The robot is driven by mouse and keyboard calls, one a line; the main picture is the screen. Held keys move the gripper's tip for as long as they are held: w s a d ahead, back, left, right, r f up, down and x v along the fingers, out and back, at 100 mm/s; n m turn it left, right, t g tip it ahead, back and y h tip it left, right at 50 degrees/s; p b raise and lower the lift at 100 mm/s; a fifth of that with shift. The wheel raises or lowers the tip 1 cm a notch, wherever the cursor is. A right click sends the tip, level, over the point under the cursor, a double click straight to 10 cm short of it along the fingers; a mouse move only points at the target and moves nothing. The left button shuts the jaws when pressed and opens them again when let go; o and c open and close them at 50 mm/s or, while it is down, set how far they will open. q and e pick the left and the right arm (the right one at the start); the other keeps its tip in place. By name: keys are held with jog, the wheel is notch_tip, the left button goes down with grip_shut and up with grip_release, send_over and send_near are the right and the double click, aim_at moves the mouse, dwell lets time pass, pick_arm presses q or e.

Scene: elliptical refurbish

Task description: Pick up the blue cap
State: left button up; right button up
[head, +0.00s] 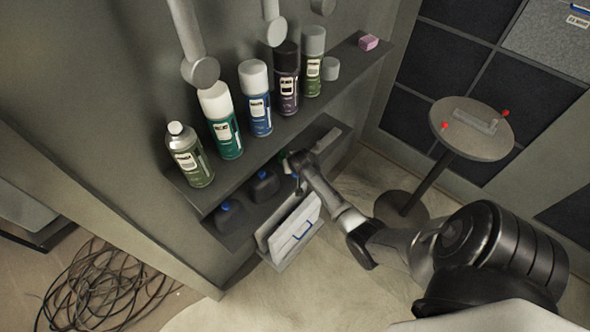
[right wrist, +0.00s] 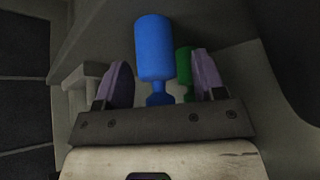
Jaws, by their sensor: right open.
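In the right wrist view a blue cap (right wrist: 154,50), a rounded cylinder on a narrower blue neck, stands between and beyond the two purple-grey fingers of my right gripper (right wrist: 163,82). The gripper is open, with gaps between the cap and both fingers. In the head view my right arm reaches to the lower shelf, and its gripper (head: 298,180) is small and partly hidden by the wrist. Blue caps also show on two dark jugs there, one on the left jug (head: 226,207) and one on the middle jug (head: 262,173). My left gripper is out of view.
A green item (right wrist: 185,64) stands behind the blue cap. Several spray cans (head: 258,98) line the upper shelf (head: 235,168), above the lower shelf (head: 240,236). A white case (head: 294,232) stands below. A round table (head: 470,148) is at right; cables (head: 95,290) lie at left.

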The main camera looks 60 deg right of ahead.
jog(key=shift+c, duration=0.4)
jog(key=c, duration=0.9)
